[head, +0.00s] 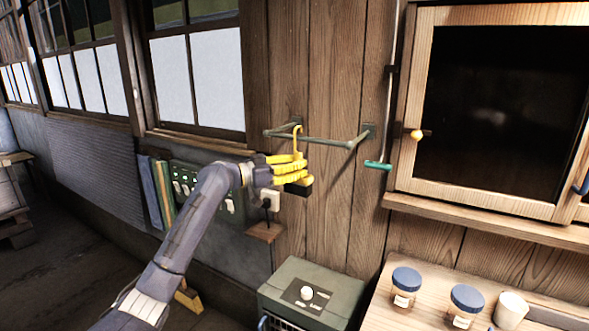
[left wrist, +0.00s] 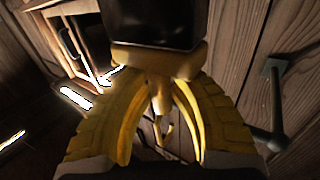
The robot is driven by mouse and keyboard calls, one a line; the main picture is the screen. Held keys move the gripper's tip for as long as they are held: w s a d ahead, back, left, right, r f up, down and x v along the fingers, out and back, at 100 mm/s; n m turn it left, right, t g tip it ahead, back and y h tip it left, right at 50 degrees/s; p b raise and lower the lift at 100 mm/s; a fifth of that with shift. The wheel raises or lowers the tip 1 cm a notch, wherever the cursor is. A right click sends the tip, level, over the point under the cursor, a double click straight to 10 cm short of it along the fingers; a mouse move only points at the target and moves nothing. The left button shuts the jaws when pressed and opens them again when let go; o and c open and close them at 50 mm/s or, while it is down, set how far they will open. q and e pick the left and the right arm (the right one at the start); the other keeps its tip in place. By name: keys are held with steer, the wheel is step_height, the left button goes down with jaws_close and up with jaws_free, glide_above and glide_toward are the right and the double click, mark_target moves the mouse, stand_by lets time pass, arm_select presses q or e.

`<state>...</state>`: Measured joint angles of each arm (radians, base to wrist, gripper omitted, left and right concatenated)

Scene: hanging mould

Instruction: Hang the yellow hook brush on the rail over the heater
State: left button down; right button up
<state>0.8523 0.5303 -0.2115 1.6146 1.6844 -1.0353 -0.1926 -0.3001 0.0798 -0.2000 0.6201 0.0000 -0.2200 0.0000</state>
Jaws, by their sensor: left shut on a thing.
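The yellow hook brush is held by my left gripper (head: 290,171), whose yellow fingers are closed around it. Its hook (head: 297,140) points up and overlaps the rail (head: 318,141) in the head view; I cannot tell whether it is over the bar or in front of it. Its black brush end (head: 300,187) shows below the fingers. In the left wrist view the dark brush end (left wrist: 155,22) and yellow body (left wrist: 155,62) sit between the fingers, with the grey-green rail (left wrist: 274,105) at right. The green heater (head: 290,292) stands below the rail. My right gripper is out of view.
A teal-handled tool (head: 378,166) hangs just right of the rail. A wooden cabinet (head: 413,95) with a dark pane is further right. Blue-lidded jars (head: 405,285) and a white cup (head: 510,309) stand on the bench. A switch panel (head: 182,178) lies behind my left arm.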

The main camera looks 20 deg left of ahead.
arm_select(q)
steer(key=shift+w+d+f, duration=0.15)
steer(key=shift+w+f, duration=0.25)
steer(key=shift+w, duration=0.25)
steer(key=shift+w+d+f, duration=0.1)
steer(key=shift+w+f, duration=0.3)
steer(key=shift+w, duration=0.3)
steer(key=shift+w+d+f, duration=0.15)
steer(key=shift+w+f, duration=0.25)
steer(key=shift+w, duration=0.25)
steer(key=shift+f, duration=0.1)
steer(key=c, duration=1.3)
jaws_free()
steer(key=shift+o, duration=0.2)
